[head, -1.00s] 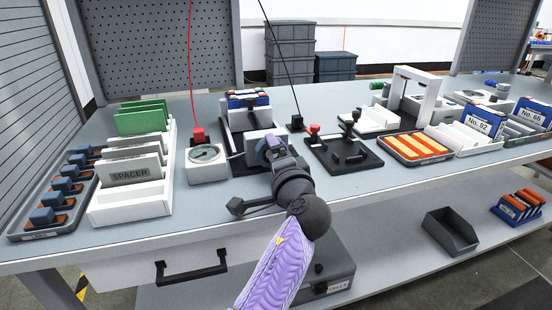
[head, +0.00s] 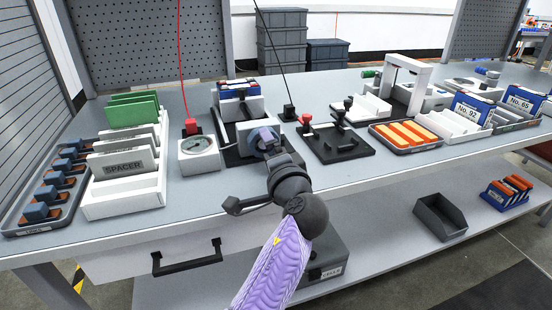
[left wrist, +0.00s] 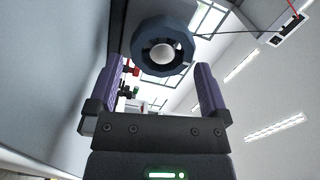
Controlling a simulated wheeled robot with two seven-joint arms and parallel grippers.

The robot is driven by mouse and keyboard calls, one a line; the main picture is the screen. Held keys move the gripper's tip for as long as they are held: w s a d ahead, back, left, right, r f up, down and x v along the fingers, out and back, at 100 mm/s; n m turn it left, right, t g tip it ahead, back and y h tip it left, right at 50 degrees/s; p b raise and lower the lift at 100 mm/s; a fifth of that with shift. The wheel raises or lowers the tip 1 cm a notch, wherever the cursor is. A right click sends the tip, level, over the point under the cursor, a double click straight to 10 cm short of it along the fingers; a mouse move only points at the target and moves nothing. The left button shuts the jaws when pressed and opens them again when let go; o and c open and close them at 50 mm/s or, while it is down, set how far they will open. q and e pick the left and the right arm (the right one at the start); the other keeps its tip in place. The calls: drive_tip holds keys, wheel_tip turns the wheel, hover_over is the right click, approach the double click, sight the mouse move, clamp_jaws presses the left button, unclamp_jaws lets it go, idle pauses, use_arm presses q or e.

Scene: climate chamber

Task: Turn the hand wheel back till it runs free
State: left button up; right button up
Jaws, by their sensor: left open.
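The hand wheel shows in the left wrist view (left wrist: 162,52) as a dark blue ring with a pale round hub. My left gripper (left wrist: 159,68) is open, with one purple finger to each side of the wheel in that view. Whether the fingers touch the rim cannot be told. In the head view my left gripper (head: 268,139) is at the front of the grey-white vise-like fixture (head: 243,130), and mostly hides the wheel. My right gripper is not in view.
A gauge box (head: 198,154) stands close left of the fixture. A black plate with clamps (head: 338,147) lies to the right. A white spacer rack (head: 122,197) and a tray of blue parts (head: 50,208) are at left. An orange-striped tray (head: 407,134) is further right.

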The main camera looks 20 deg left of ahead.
use_arm(q)
drive_tip(key=p+v, duration=0.1)
drive_tip(key=v, duration=0.2)
drive_tip(key=p+v, duration=0.1)
drive_tip(key=v, duration=0.3)
drive_tip(key=shift+r, duration=0.2)
drive_tip(key=shift+s+d+f, duration=0.15)
drive_tip(key=shift+s+d, duration=0.15)
drive_tip(key=shift+s, duration=0.15)
